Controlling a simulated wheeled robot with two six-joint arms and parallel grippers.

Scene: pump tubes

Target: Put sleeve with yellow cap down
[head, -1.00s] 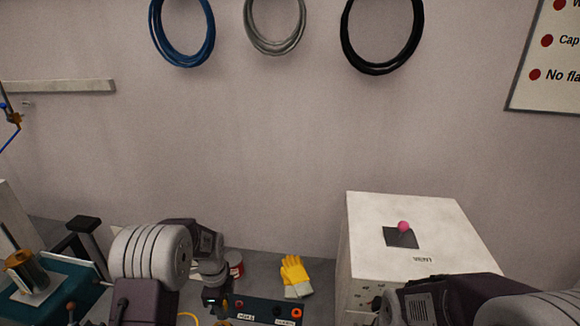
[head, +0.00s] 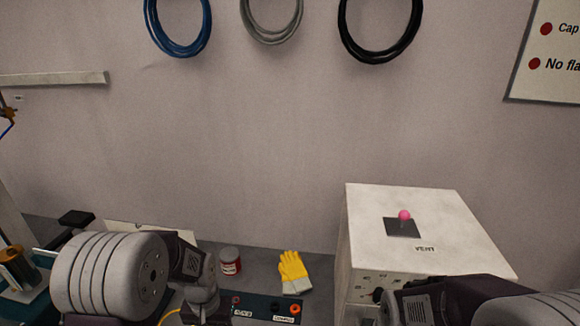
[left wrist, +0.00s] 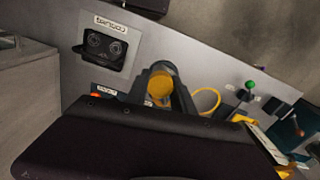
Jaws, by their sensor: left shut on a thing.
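The sleeve with a yellow cap (left wrist: 160,87) shows in the left wrist view, its round yellow end facing the camera. My left gripper (left wrist: 162,95) is shut on it, with a dark finger on either side. The sleeve's far end is hidden. In the head view my left arm comes in low at the left, and the held sleeve is not seen there. My right arm shows at the lower right of the head view, but its gripper is out of view.
A white box marked VENT (head: 425,215) with a pink knob stands at the right. The left wrist view shows a panel with a dark socket plate (left wrist: 105,47) and a green-knobbed lever (left wrist: 248,88).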

